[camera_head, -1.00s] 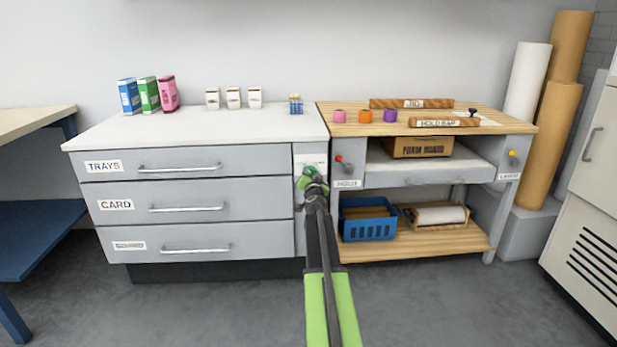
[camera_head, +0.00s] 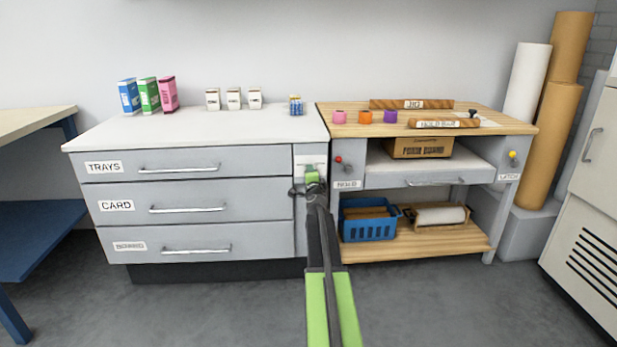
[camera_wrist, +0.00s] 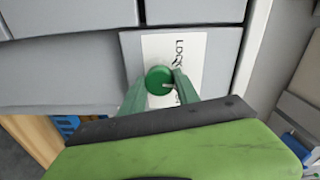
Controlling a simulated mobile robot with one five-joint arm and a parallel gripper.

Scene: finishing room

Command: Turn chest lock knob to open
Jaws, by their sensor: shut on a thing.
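The green round lock knob (camera_wrist: 158,80) sits on a white plate (camera_wrist: 190,50) lettered LOCK in the wrist view. A small pale mark shows at its right edge. My gripper (camera_wrist: 159,90) is shut on the knob, one green finger on each side. In the head view my gripper (camera_head: 313,176) is at the narrow panel at the right end of the grey drawer chest (camera_head: 200,184). The chest's drawers are closed.
A wooden-topped bench (camera_head: 350,128) stands close to the right of the chest, with a red knob (camera_head: 338,159) near my gripper. A blue basket (camera_head: 368,222) sits on its lower shelf. Small boxes stand on the chest top. The floor in front is clear.

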